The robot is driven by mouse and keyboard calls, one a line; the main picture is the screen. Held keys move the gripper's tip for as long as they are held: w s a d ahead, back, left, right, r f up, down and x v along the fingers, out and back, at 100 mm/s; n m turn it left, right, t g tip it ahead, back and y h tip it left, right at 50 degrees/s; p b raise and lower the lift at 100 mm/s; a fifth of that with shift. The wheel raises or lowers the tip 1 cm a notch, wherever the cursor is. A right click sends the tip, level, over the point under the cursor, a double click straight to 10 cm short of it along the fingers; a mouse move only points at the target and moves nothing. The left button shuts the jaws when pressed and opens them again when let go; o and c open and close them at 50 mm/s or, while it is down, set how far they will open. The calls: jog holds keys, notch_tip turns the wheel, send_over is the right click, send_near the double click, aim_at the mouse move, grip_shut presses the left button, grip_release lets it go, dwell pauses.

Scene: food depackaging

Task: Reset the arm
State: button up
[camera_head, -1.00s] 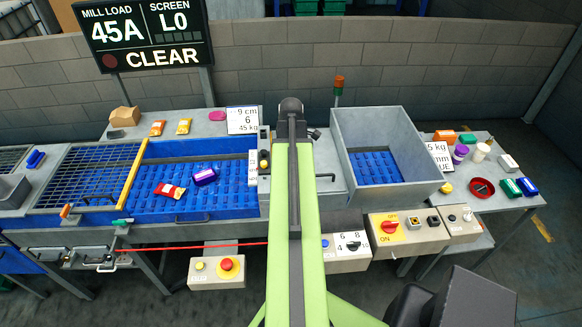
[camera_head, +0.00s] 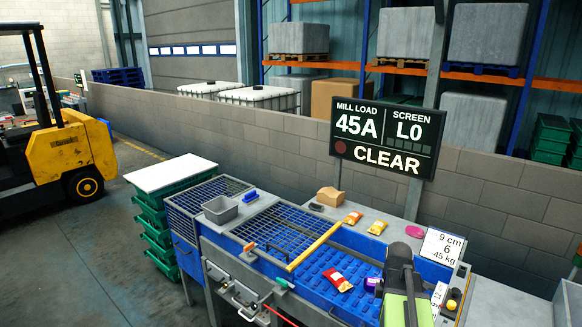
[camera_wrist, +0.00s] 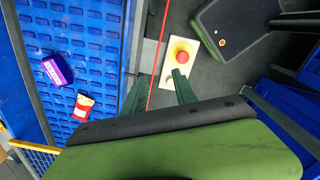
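My arm rises at the lower right of the head view, with its dark end (camera_head: 402,262) over the right part of the blue conveyor bed (camera_head: 318,262). The fingers are hard to make out there. In the wrist view my gripper (camera_wrist: 159,78) shows two dark green fingers standing apart, with nothing held between them. Below them are the floor, a red line and a red emergency button (camera_wrist: 181,53) on a pale box.
A display board (camera_head: 388,136) reads CLEAR behind the bench. A yellow bar (camera_head: 314,246) crosses between the grid (camera_head: 283,233) and the blue bed. Stacked green crates (camera_head: 152,220) and a yellow forklift (camera_head: 68,155) stand at left. Floor (camera_head: 85,260) is open at lower left.

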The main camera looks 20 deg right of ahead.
jog(key=w+a+f+m+b, duration=0.1)
jog(key=a+f+m+b, duration=0.1)
jog(key=a, duration=0.7)
jog(key=w+a+f+m+b, duration=0.1)
jog(key=a+f+m+b, duration=0.2)
jog(key=a+m, duration=0.3)
jog(key=w+a+f+m+b, duration=0.1)
jog(key=a+f+m, duration=0.3)
jog(key=a, duration=1)
jog(key=shift+f+b, duration=0.35)
jog(key=shift+b, duration=0.45)
jog(key=shift+s, duration=0.1)
